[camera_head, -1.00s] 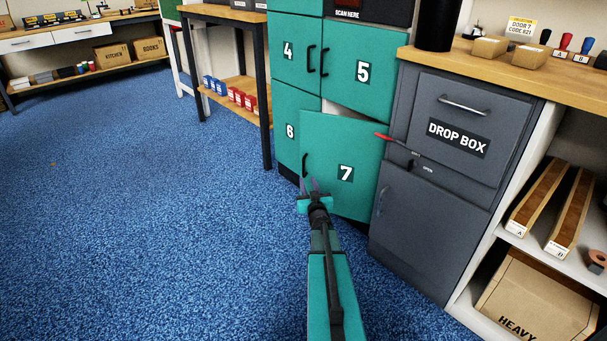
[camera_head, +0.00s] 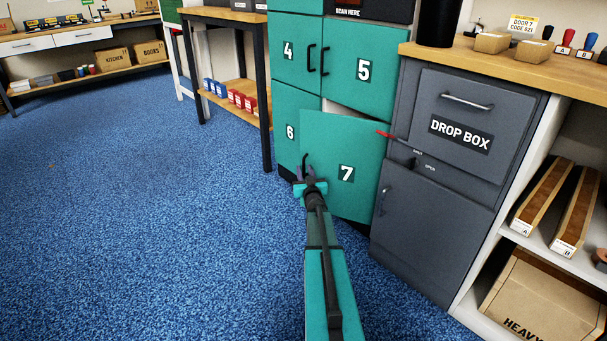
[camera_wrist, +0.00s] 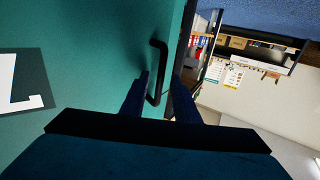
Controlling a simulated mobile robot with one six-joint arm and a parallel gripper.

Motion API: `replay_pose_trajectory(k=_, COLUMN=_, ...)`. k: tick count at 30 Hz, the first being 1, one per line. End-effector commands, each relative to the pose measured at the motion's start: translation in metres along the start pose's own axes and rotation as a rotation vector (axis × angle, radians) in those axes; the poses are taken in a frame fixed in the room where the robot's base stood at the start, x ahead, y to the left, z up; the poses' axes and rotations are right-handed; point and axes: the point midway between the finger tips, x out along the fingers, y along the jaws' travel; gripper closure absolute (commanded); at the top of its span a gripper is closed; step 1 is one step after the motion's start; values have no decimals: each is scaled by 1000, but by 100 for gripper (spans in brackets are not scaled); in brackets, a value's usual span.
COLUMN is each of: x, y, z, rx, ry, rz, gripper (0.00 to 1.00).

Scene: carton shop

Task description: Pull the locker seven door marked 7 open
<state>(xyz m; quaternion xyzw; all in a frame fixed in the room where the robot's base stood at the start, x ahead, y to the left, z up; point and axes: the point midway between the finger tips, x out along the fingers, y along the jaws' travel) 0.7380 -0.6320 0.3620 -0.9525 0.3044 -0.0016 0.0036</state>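My gripper (camera_head: 307,174) is at the handle's lower part. In the wrist view my gripper (camera_wrist: 161,82) has its two fingers apart, one on each side of the handle bar, with space visible between them. The hinge side of the door is on the right. The locker's inside is mostly hidden behind the door.
The grey drop box cabinet (camera_head: 432,215) stands close to the right of door 7. Locker door 6 (camera_head: 287,105) is shut on the left, with doors 4 and 5 above. A wooden bench (camera_head: 223,14) stands further left. The blue carpet (camera_head: 150,220) in front is clear.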

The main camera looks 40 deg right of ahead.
Motion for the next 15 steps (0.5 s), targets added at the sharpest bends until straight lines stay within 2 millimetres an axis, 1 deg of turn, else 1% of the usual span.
replay_pose_trajectory(k=9, x=1, y=0, z=0, rx=0, ry=0, rz=0, gripper=72)
replay_pose_trajectory(k=10, x=1, y=0, z=0, rx=0, ry=-1, rz=0, gripper=74)
replay_pose_trajectory(k=12, x=1, y=0, z=0, rx=0, ry=-1, rz=0, gripper=86)
replay_pose_trajectory(k=15, x=1, y=0, z=0, rx=0, ry=-1, rz=0, gripper=100)
